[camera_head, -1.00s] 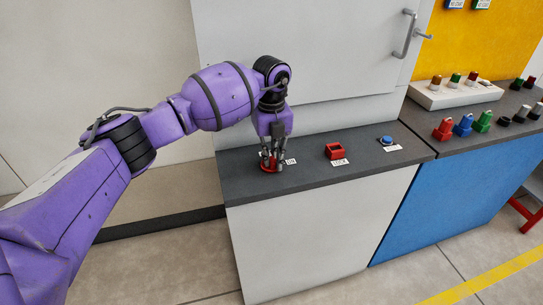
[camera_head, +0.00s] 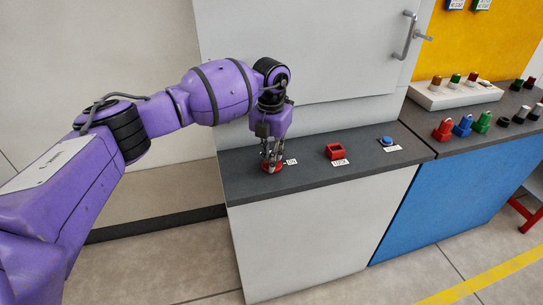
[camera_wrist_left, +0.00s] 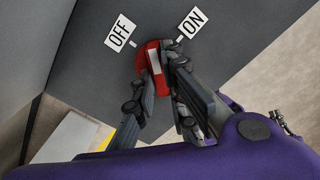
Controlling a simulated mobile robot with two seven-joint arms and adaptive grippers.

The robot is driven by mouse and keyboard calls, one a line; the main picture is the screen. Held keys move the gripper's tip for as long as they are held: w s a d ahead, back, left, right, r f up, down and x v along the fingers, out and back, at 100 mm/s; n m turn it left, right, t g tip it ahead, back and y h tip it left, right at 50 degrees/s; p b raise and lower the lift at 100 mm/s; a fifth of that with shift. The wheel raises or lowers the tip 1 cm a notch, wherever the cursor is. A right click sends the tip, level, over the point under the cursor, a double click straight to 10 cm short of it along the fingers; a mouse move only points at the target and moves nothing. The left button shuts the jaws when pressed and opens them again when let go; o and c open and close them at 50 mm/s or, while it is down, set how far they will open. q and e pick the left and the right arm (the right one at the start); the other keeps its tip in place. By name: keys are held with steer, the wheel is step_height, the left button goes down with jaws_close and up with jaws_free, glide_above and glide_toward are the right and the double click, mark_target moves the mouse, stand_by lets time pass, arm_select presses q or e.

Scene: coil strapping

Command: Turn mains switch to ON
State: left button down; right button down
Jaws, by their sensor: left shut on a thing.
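The red mains switch (camera_head: 272,168) sits on the dark counter at the left end. In the left wrist view it is a red round base (camera_wrist_left: 142,62) with a white mark on top, between the OFF label (camera_wrist_left: 120,32) and the ON label (camera_wrist_left: 192,22). The white mark appears to lie between the two labels. My left gripper (camera_head: 270,160) points down over the switch. Its fingers (camera_wrist_left: 164,70) are shut on the switch handle and hide part of it. My right gripper is not in view.
On the same counter (camera_head: 235,180), a red block-like control (camera_head: 334,151) and a blue button (camera_head: 386,141) stand to the right, each with a label. A cabinet door with a metal handle (camera_head: 409,34) is behind. Several coloured parts stand on the blue-fronted bench at right.

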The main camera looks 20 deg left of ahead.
arm_select(q)
steer(key=m, duration=0.3)
steer(key=shift+a+m, duration=0.1)
steer(key=shift+m, duration=0.3)
steer(key=m, duration=0.3)
steer(key=shift+w+a, duration=0.1)
steer(key=shift+m+b, duration=0.45)
steer(key=shift+m, duration=1.15)
steer(key=c, duration=1.8)
jaws_free()
step_height(320, 180, up, 12)
